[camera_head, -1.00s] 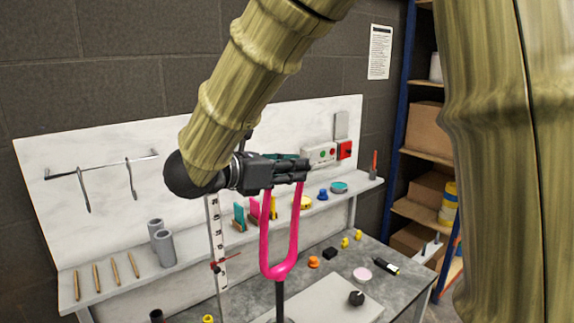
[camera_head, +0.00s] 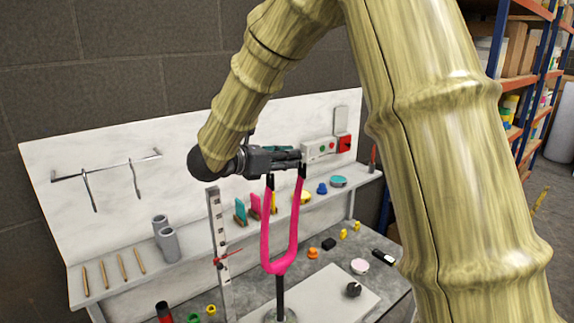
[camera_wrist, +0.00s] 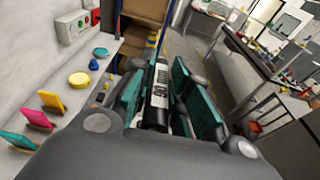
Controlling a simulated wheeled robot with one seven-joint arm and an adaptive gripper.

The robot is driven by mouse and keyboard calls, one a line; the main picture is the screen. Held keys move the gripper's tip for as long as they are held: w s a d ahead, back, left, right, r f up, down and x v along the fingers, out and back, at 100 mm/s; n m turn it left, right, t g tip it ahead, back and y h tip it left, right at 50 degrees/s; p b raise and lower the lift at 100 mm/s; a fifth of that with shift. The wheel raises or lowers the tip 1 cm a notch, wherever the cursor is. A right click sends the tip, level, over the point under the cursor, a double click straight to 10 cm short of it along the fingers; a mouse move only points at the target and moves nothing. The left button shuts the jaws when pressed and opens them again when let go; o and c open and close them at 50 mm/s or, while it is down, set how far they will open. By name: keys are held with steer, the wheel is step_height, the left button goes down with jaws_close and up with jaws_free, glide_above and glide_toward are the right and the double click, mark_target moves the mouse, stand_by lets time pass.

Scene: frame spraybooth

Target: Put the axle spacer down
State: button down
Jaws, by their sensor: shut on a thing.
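My gripper (camera_head: 298,160) is level, points right and sits at the upper ends of a pink fork (camera_head: 265,240), which stands upright with two black tips. In the wrist view, my gripper (camera_wrist: 160,95) has its teal pads close around a dark cylindrical piece (camera_wrist: 155,117), which I take to be the axle spacer. A black-and-white labelled part shows just beyond it; I cannot tell whether it belongs to the same piece. In the head view the fingers hide the spacer. I cannot tell whether the spacer touches the fork tips.
A light plate (camera_head: 330,290) on the grey bench carries a black knob (camera_head: 353,289). An upright ruler (camera_head: 218,240) stands left of the fork. The back shelf holds grey cylinders (camera_head: 168,243).

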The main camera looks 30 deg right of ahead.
steer(key=f, duration=0.3)
steer(key=shift+w+d+p, duration=0.1)
steer(key=shift+w+p, duration=0.15)
steer(key=shift+p, duration=0.05)
steer(key=shift+f+b, duration=0.35)
steer(key=shift+b, duration=0.1)
steer(key=c, duration=1.3)
jaws_free()
steer(key=shift+r, duration=0.1)
steer(key=shift+c, duration=0.2)
steer(key=shift+r+p, duration=0.15)
steer(key=shift+p, duration=1.15)
